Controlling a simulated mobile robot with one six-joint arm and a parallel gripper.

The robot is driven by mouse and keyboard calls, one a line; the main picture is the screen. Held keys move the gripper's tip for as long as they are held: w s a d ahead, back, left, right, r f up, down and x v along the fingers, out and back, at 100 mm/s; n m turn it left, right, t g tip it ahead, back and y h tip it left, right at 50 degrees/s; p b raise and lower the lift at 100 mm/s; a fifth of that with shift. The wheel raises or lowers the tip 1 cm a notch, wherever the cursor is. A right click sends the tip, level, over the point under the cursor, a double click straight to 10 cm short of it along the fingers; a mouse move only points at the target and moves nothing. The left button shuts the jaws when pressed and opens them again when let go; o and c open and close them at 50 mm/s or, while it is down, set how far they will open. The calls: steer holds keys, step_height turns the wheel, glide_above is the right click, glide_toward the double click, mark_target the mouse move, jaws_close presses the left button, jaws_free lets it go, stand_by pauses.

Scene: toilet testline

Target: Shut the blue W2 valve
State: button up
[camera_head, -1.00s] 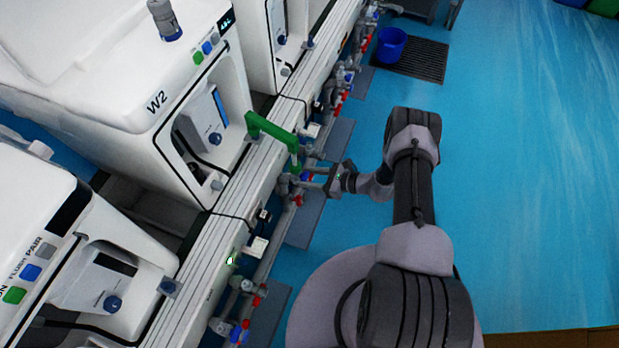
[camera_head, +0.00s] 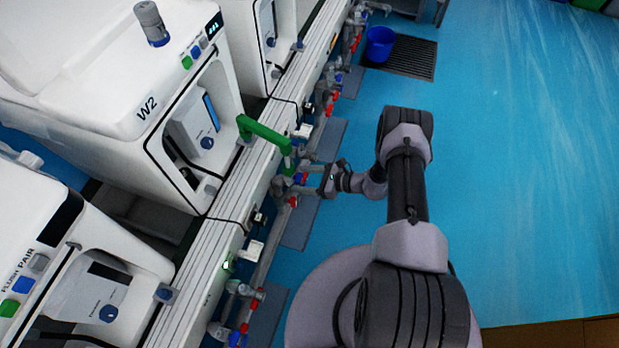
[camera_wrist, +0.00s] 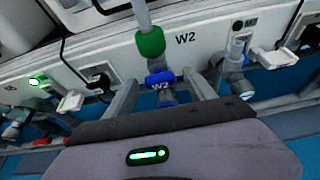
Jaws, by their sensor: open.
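The blue W2 valve (camera_wrist: 160,79) is in the middle of the wrist view, below a green collar (camera_wrist: 150,42) on a grey pipe. In the head view the blue valve (camera_head: 300,178) is a small patch on the pipe line below the W2 machine (camera_head: 147,106). My gripper (camera_wrist: 161,77) is open, with one finger on each side of the valve. I cannot tell whether either finger touches it. My gripper (camera_head: 312,178) reaches the valve from the right in the head view.
A green pipe arm (camera_head: 264,133) stands above the valve. Red-handled valves (camera_head: 293,201) sit close by along the rail. Grey pipe fittings (camera_wrist: 236,78) stand right of my gripper. A blue bucket (camera_head: 381,44) stands on a dark grate. The blue floor at right is clear.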

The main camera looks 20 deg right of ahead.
steer(key=p+v, duration=0.5)
steer(key=v, duration=1.2)
steer(key=shift+r, duration=0.15)
steer(key=shift+d, duration=0.15)
steer(key=w+a+r+n+g+h, duration=0.1)
steer(key=w+r+n+g, duration=0.2)
steer(key=r, duration=0.7)
steer(key=w+a+r+n+g, duration=0.2)
steer(key=r+n, duration=0.2)
steer(key=r, duration=0.6)
steer(key=s+a+r+n+g+h, duration=0.1)
steer(key=a+r+n, duration=0.2)
steer(key=r, duration=0.4)
steer(key=s+a+r+n+h, duration=0.1)
steer(key=a+r+n+h, duration=0.15)
steer(key=r, duration=0.35)
steer(key=s+a+r+n+t+h, duration=0.2)
steer(key=s+a+r+n, duration=0.2)
steer(key=s+r, duration=0.4)
steer(key=s+a+r+n+t+h, duration=0.1)
steer(key=s+a+r+n, duration=0.3)
steer(key=s+r, duration=0.4)
steer(key=shift+s+a+t+h, duration=0.45)
steer(key=shift+s+h, duration=0.3)
steer(key=shift+s, duration=0.45)
